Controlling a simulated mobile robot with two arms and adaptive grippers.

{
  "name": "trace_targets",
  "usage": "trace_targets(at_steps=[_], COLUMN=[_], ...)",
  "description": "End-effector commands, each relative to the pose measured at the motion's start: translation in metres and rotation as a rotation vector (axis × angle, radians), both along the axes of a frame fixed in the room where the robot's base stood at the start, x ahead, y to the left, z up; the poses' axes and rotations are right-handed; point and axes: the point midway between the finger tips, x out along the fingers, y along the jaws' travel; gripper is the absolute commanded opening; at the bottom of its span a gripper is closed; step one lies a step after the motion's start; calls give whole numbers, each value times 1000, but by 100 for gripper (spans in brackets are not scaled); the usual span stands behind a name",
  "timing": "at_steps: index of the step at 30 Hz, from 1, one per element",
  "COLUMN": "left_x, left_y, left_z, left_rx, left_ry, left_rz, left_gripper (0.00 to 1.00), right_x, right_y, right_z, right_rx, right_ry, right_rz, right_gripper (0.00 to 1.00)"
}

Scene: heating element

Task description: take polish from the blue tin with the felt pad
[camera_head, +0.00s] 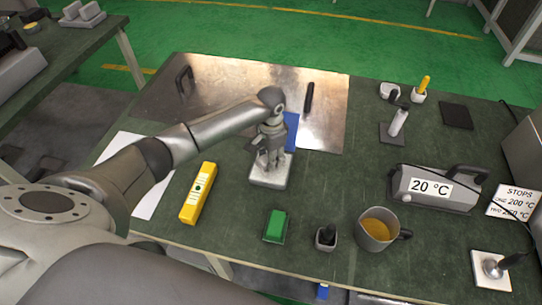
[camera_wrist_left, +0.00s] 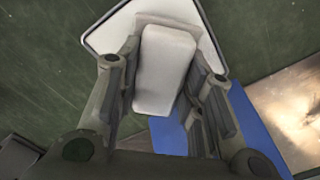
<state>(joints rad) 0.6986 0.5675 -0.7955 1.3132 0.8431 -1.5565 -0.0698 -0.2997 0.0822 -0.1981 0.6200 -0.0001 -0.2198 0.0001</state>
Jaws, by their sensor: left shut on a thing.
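My left gripper (camera_head: 270,166) points down over a white tray (camera_head: 256,181) near the table's middle. It is shut on a pale grey-white block (camera_wrist_left: 165,70), probably the felt pad, which sits between the fingers in the left wrist view, over the tray (camera_wrist_left: 101,38). I cannot tell whether the block touches the tray. A blue, flat-looking thing (camera_head: 291,128) lies just behind the gripper, partly hidden; it also shows in the left wrist view (camera_wrist_left: 168,137). A small blue thing (camera_head: 322,291) shows below the table's front edge. I cannot tell which is the tin. My right gripper is out of view.
A metal plate (camera_head: 235,85) covers the back left. A yellow bar (camera_head: 198,193), green block (camera_head: 275,226), small dark-handled pot (camera_head: 326,237) and mug (camera_head: 374,231) stand in front.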

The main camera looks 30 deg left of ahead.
Motion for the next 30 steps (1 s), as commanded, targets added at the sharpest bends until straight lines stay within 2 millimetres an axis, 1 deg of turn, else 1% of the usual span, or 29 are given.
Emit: trace_targets(at_steps=[30], left_x=[0], left_y=[0], left_z=[-10], left_rx=[-1], left_ry=[1], left_rz=[0], left_gripper=[16], right_x=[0], right_y=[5], right_z=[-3], right_rx=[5], right_ry=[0], right_rz=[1], right_gripper=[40])
